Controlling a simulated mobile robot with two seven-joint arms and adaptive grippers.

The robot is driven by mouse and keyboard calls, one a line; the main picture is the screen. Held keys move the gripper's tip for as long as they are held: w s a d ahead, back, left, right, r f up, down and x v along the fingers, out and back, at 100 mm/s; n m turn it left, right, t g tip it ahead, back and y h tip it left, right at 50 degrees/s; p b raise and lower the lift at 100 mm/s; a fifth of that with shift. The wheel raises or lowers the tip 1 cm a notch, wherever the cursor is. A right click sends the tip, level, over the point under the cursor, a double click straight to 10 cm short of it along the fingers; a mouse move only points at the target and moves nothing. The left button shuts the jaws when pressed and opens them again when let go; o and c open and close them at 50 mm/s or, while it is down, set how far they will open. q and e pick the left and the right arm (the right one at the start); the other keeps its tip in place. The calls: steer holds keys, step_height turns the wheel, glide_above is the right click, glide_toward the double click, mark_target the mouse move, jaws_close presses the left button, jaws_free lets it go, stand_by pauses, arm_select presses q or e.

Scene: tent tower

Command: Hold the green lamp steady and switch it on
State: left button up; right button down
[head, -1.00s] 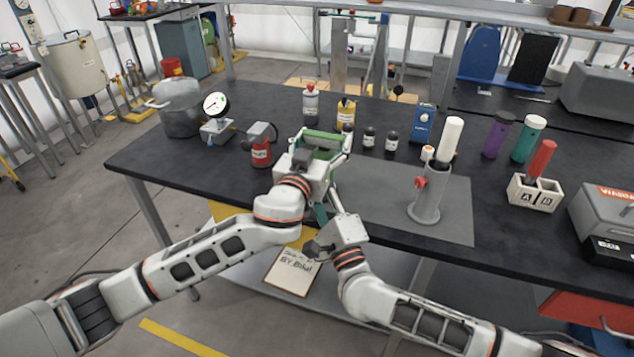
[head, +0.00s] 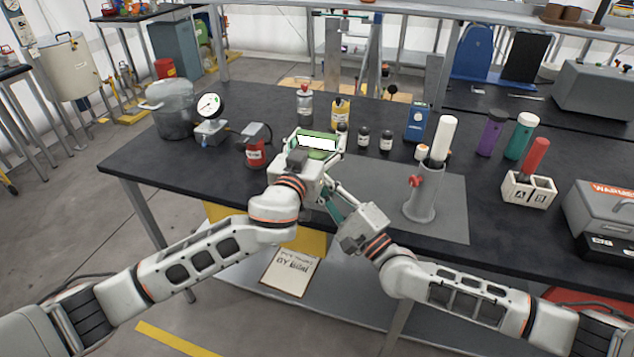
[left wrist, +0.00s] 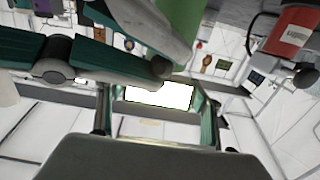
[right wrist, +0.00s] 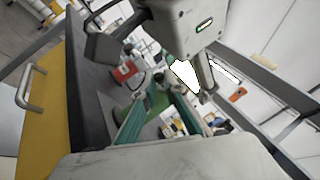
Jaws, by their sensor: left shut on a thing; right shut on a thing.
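The green lamp (head: 322,134) is at the end of my left arm, over the front part of the bench. Its panel glows white; the glow also shows in the left wrist view (left wrist: 158,95) and right wrist view (right wrist: 186,78). My left gripper (head: 316,158) is shut on the lamp, with its fingers on either side of the lit panel. My right gripper (head: 332,192) reaches up from the lower right, close below the left gripper. In the right wrist view its teal fingers (right wrist: 158,92) close on a green part of the lamp, partly hidden.
A red can (head: 256,150) and a dial gauge (head: 209,106) stand left of the lamp. A grey stand with a white cylinder (head: 440,140) is to the right. The grey mat is mostly clear.

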steer(key=shift+g+y, duration=0.3)
steer(key=c, duration=2.1)
jaws_free()
steer(key=shift+d, duration=0.1)
steer(key=shift+s+d+f, duration=0.2)
steer(key=shift+s+d, duration=0.1)
steer(key=v, duration=1.1)
steer(key=shift+s+r, duration=0.1)
steer(key=shift+a, duration=0.1)
